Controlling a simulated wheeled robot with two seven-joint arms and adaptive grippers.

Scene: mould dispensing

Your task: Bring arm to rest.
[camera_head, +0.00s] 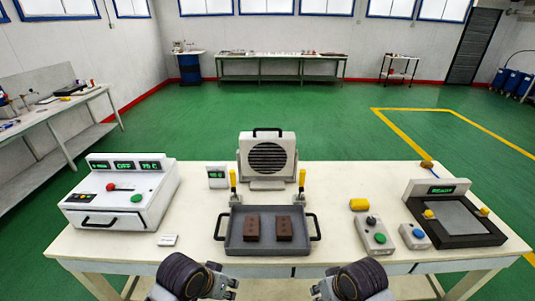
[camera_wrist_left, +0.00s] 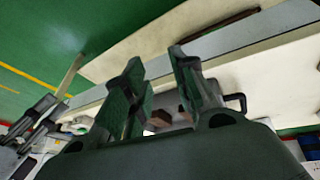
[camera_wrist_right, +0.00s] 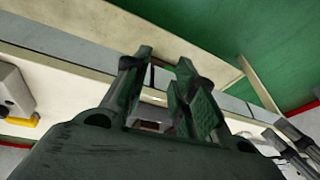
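My left gripper (camera_head: 224,284) is low in the head view, in front of the table's near edge. In the left wrist view its two fingers (camera_wrist_left: 160,72) stand apart with nothing between them. My right gripper (camera_head: 320,288) is level with it, further right, also in front of the table edge. In the right wrist view its fingers (camera_wrist_right: 164,75) are apart and empty. Both grippers are clear of the grey tray (camera_head: 232,246), which sits on the table with two brown blocks (camera_head: 252,228) (camera_head: 284,229) in it.
The white table (camera_head: 120,245) carries a control box (camera_head: 118,200) at left, a grey fan unit (camera_head: 267,156) behind the tray, a yellow cylinder (camera_head: 358,204), button boxes (camera_head: 376,236) (camera_head: 415,236) and a dark-framed plate device (camera_head: 455,215) at right. Open green floor lies beyond.

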